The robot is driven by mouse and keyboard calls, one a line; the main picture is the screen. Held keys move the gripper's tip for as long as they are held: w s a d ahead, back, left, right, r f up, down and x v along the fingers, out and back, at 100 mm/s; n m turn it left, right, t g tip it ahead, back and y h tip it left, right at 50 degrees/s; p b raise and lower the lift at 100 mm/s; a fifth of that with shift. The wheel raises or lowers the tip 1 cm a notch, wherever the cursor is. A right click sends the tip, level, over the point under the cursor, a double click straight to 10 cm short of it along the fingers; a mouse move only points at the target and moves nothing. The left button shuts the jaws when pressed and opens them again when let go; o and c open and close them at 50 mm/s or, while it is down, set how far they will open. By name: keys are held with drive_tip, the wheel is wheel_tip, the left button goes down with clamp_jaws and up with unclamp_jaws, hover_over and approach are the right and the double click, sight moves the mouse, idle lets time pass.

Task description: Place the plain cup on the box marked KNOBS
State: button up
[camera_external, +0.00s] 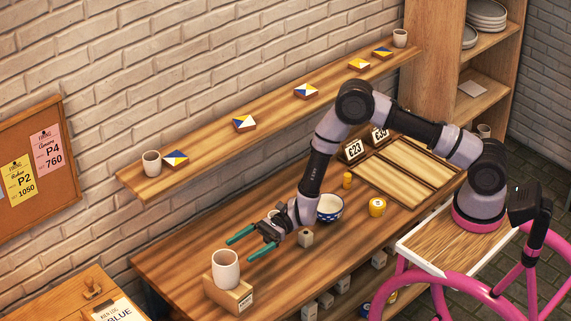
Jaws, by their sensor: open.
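A plain whitish cup (226,268) stands upright on a small wooden box (226,297) at the near left end of the workbench. The box carries a white label on its front right side; its lettering is too small to read, so I cannot tell whether it says KNOBS. My gripper (248,244) is just behind and to the right of the cup, its two green fingers spread apart and pointing left. Nothing is between the fingers, and they appear apart from the cup.
A divided wooden tray (408,172) lies farther right. Other cups (151,163) and painted tiles (244,123) line the wall shelf.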

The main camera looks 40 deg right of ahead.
drive_tip(key=shift+d, duration=0.7)
drive_tip(key=s+d+r+n+g+h, duration=0.1)
drive_tip(key=d+r+n+g+h, duration=0.3)
drive_tip(key=d+r, duration=0.65)
drive_tip(key=s+d+r+n+t+h, duration=0.15)
drive_tip(key=d+r+n, duration=0.55)
drive_tip(key=r, duration=0.7)
drive_tip(key=s+d+r+n+t+h, duration=0.1)
drive_tip(key=s+d+r+t+h, duration=0.2)
drive_tip(key=d, duration=0.9)
drive_tip(key=s+d+r+n+t+h, duration=0.1)
drive_tip(key=s+d+r+t+h, duration=0.2)
drive_tip(key=d, duration=0.9)
drive_tip(key=s+d+r+t+h, duration=0.3)
drive_tip(key=s+d, duration=0.4)
drive_tip(key=d, duration=0.5)
drive_tip(key=shift+s+r+n+t+h, duration=0.3)
drive_tip(key=shift+r+n+t+h, duration=0.1)
drive_tip(key=shift+r+h, duration=0.35)
